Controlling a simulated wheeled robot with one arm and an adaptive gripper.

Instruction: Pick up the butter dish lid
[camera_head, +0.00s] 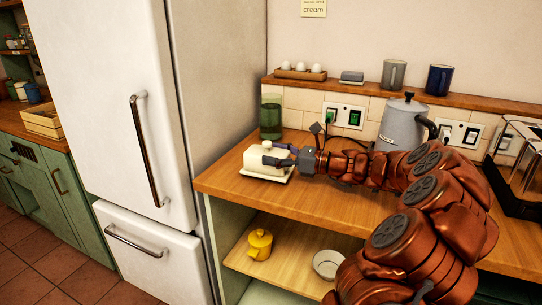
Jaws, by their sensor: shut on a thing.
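The butter dish lid (256,155) is a cream, box-shaped cover. It sits on or just over its pale dish (262,178) on the wooden counter beside the fridge; I cannot tell whether there is a gap between them. My gripper (279,156) reaches in from the right and is shut on the lid. Its dark fingers cover part of the lid's right side and top.
A green glass jar (270,117) stands behind the dish. The fridge (200,90) rises on the left. A shelf above holds eggs (301,68) and mugs (393,75).

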